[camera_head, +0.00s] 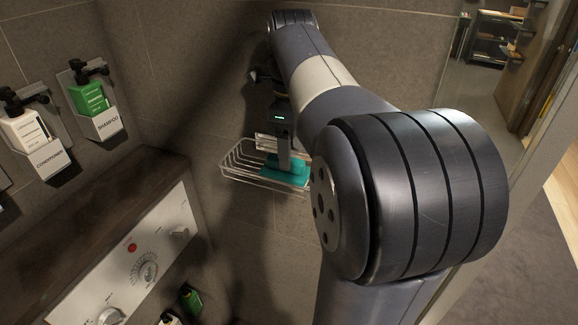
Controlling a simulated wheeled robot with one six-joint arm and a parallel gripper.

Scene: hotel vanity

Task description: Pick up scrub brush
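A teal item that looks like the scrub brush (287,173) lies in a wire basket (240,176) on the tiled wall. Its right end is hidden by my arm. My gripper (284,160) points down into the basket, with its finger end right at the teal item. Only one side of the fingers shows, so I cannot tell whether they are open or shut on it.
My large arm joint blocks the centre right. A green shampoo bottle (88,97) and a white conditioner bottle (24,131) sit in wall holders at left. Below them is a ledge with a white control panel (140,262). A small green bottle (191,298) stands low down.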

